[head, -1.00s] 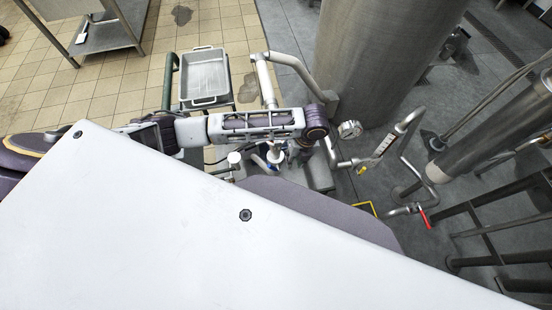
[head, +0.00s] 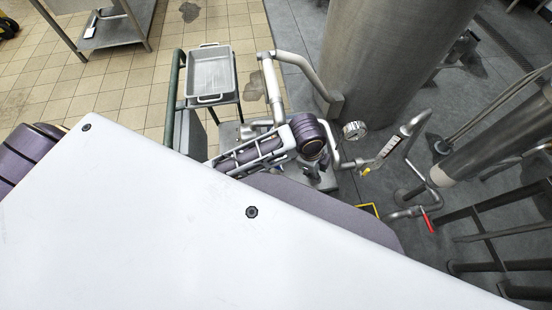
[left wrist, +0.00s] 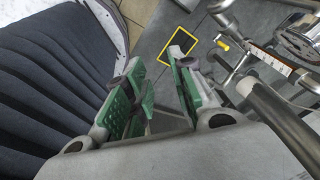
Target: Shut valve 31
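No number 31 can be read, so I cannot tell which valve is valve 31. A red valve handle (head: 427,221) sits on the low pipe at the right in the head view. A small yellow handle (head: 366,171) is on the pipe below the gauge; a yellow handle also shows in the left wrist view (left wrist: 223,43). My left gripper (left wrist: 155,88) has green pads set apart with nothing between them. It points down to the floor, left of the piping and apart from the yellow handle. In the head view my arm hides it. My right gripper is in no view.
A round gauge (head: 354,131) and a large steel column (head: 375,55) stand beyond my left arm. A metal tray (head: 211,72) rests on a stand. Dark rails (head: 500,225) are at the right. A yellow floor outline (left wrist: 146,50) lies ahead of the gripper.

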